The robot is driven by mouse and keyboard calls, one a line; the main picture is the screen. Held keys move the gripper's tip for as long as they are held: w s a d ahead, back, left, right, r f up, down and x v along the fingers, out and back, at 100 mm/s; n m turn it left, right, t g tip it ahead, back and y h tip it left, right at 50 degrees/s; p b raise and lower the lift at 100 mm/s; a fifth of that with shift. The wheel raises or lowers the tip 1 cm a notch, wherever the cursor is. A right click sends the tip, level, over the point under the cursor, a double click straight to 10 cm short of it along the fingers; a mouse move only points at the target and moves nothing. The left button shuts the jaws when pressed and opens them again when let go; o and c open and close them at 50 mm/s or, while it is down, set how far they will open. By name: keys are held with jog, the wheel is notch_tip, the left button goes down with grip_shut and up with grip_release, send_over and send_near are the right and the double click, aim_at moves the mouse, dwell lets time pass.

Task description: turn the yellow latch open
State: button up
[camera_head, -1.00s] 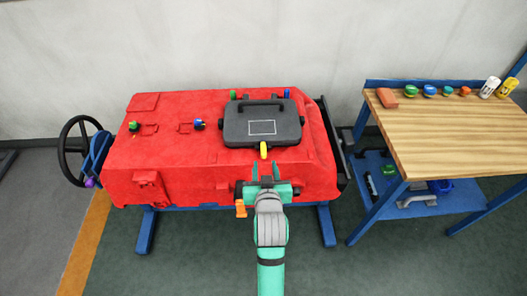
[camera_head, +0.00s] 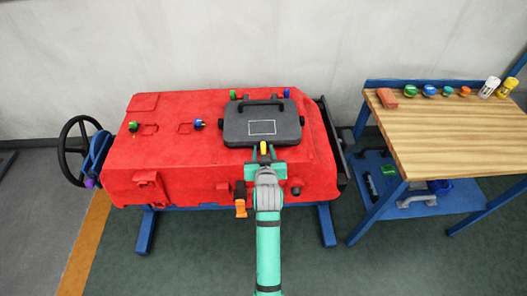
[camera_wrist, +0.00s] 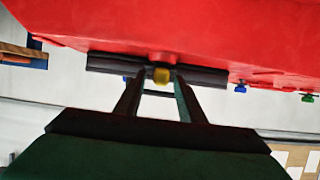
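The yellow latch (camera_head: 263,146) sits at the front edge of the dark grey lid (camera_head: 240,128) on top of the red tank (camera_head: 165,165). In the wrist view the yellow latch (camera_wrist: 162,75) shows end-on, in front of the dark lid edge (camera_wrist: 108,64). My gripper (camera_head: 263,155) is right at the latch, reaching in from the front. In the wrist view my gripper (camera_wrist: 158,84) has its two fingers apart, one on each side of the latch, with a gap on both sides. Whether the fingertips reach past the latch's end is hard to tell.
An orange handle (camera_head: 240,208) hangs on the tank's front, left of my arm. A black handwheel (camera_head: 77,150) is at the far left. A wooden workbench (camera_head: 450,140) with several small items stands right. Green and blue valve knobs stick up behind the lid.

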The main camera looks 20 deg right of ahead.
grip_shut()
jog(key=shift+a, duration=0.15)
